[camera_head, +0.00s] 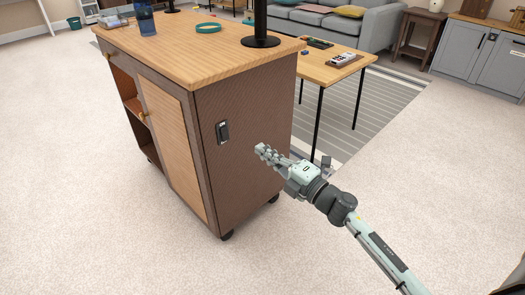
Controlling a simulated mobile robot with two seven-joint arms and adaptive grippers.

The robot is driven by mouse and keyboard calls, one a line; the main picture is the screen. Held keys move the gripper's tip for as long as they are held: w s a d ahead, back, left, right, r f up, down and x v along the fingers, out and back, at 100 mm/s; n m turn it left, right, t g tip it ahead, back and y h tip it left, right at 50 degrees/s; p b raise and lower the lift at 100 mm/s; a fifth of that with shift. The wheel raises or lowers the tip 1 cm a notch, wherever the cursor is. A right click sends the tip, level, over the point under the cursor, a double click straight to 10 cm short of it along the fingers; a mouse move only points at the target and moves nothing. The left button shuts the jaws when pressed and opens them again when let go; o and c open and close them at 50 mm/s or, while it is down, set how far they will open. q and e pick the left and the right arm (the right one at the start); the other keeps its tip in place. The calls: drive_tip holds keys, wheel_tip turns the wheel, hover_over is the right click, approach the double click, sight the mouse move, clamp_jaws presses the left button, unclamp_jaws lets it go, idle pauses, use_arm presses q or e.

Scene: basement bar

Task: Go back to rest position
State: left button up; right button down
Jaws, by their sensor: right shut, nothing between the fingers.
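My right gripper (262,151) shows in the head view, on an arm that comes in from the lower right. Its fingers are shut with nothing between them. It is in front of the brown side panel of a wheeled wooden cabinet (240,165); I cannot tell the exact gap between fingertips and panel. A small dark latch or switch (222,132) is on that panel, left of the gripper. My left gripper is not in view.
The cabinet top holds a blue cup (146,20), a teal ring (207,28) and a black stand base (260,41). Behind it are a low wooden table (318,73), a striped rug (385,105) and a grey sofa (370,32). Carpet is clear at lower left and right.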

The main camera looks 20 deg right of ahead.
drive_tip(key=s+d+f+m+g+h+p, duration=0.1)
drive_tip(key=s+d+f+m+g+h, duration=0.15)
drive_tip(key=d+f+m+h, duration=0.35)
drive_tip(key=s+d+f+m+g+h+p, duration=0.1)
drive_tip(key=s+d+f+m+g+h, duration=0.2)
drive_tip(key=m, duration=0.5)
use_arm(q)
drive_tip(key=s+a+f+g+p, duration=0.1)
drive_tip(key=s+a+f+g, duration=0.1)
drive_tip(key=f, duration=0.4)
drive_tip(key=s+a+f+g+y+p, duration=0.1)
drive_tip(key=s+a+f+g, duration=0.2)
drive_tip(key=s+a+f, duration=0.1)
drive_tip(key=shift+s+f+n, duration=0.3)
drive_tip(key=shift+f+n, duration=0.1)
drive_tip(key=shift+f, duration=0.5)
use_arm(e)
drive_tip(key=s+a+f+m+g, duration=0.2)
drive_tip(key=s+f+g, duration=0.1)
drive_tip(key=s, duration=0.4)
drive_tip(key=s+a+f+m+g, duration=0.2)
drive_tip(key=s+f+g, duration=0.1)
drive_tip(key=s+f, duration=0.2)
drive_tip(key=s+a+f+m+g+y, duration=0.1)
drive_tip(key=s+a+f+m+g, duration=0.1)
drive_tip(key=s, duration=0.7)
wheel_tip(320, 180, down, 2)
drive_tip(key=shift+s+a+f+g, duration=0.2)
drive_tip(key=shift+s+a+g, duration=0.2)
drive_tip(key=shift+g, duration=0.05)
